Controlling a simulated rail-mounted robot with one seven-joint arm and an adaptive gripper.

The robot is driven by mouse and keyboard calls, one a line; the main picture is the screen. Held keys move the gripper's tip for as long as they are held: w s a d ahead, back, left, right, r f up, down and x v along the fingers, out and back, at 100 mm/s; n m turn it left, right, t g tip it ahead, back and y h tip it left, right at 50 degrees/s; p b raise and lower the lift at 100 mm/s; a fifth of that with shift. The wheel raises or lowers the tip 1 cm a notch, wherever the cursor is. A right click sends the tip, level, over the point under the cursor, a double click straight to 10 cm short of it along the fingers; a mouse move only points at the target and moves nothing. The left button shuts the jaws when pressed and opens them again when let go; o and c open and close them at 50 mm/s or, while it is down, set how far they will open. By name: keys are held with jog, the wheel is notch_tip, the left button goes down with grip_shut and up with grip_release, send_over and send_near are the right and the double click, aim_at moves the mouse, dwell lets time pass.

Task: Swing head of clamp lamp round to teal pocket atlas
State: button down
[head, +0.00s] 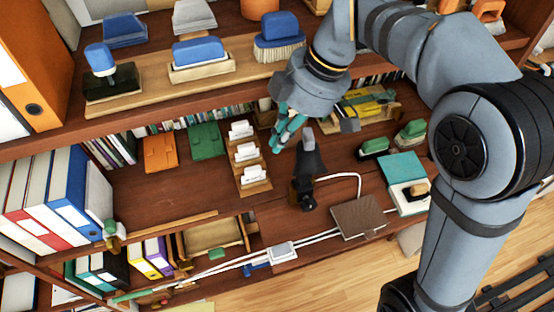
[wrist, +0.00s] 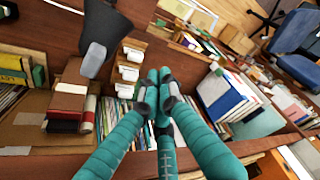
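The clamp lamp (head: 309,160) is dark, with its black lower part (head: 307,199) near the shelf's front edge and a white cable beside it. Its dark body also shows at the upper left of the wrist view (wrist: 108,28), ending in a grey block. A flat teal piece (head: 402,167), apparently the pocket atlas, lies to the lamp's right, touching or just behind a white-topped item. My gripper (head: 287,140) is just left of and above the lamp, apart from it. In the wrist view its teal fingers (wrist: 159,90) have their tips together with nothing visible between them.
A wooden rack of white-handled stamps (head: 252,178) stands left of the lamp. A brown book (head: 358,217) lies to its front right. Green-handled stamps (head: 374,148) and a yellow item (head: 368,105) are behind right. Binders (head: 60,190) fill the left.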

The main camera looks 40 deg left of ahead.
aim_at(308, 159)
notch_tip(308, 159, down, 9)
jog(key=d+p, duration=0.1)
jog(key=p, duration=0.1)
jog(key=shift+w, duration=0.45)
jog(key=shift+r, duration=0.1)
jog(key=shift+s+d, duration=0.1)
